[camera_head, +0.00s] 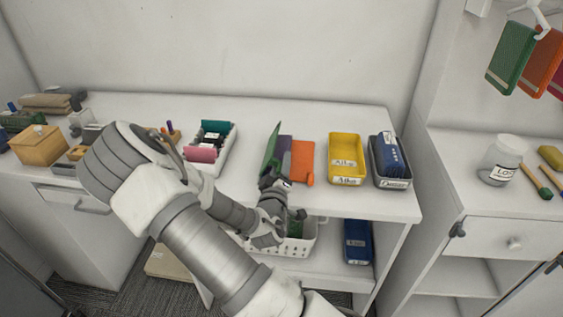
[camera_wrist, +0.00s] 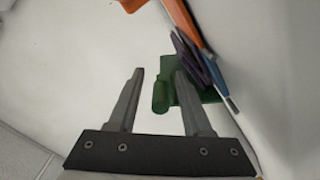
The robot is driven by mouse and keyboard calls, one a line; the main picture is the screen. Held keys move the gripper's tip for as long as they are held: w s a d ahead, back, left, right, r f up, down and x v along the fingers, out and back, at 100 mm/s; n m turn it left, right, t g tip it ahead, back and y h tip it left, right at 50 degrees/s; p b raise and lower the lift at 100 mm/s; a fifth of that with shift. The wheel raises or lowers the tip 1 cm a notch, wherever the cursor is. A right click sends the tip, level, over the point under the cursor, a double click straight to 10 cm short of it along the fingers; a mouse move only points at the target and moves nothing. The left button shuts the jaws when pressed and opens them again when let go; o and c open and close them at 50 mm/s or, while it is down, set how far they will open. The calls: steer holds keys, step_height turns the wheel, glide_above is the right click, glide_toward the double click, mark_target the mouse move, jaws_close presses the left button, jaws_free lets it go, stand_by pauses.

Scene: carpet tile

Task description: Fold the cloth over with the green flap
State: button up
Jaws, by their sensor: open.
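The cloth lies on the white counter, with a green flap (camera_head: 272,146) standing up tilted at its left, a purple part (camera_head: 286,150) in the middle and an orange part (camera_head: 302,162) at the right. In the wrist view the green flap (camera_wrist: 161,94) shows between and behind the fingers, with its rolled edge nearer the right finger. Purple (camera_wrist: 189,58) and orange (camera_wrist: 180,18) parts show beyond, beside a blue strip (camera_wrist: 214,72). My gripper (camera_wrist: 158,72) is open around part of the green edge; contact cannot be told. In the head view my gripper (camera_head: 274,183) is at the flap's near end.
A yellow bin (camera_head: 345,178) and a dark bin with blue contents (camera_head: 389,160) stand to the right. A white tray of rolled cloths (camera_head: 209,147) stands to the left. A white basket (camera_head: 296,248) and a blue bin (camera_head: 357,241) are on the shelf below.

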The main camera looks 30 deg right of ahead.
steer(key=shift+w+d, duration=0.4)
steer(key=shift+w, duration=0.15)
jaws_close()
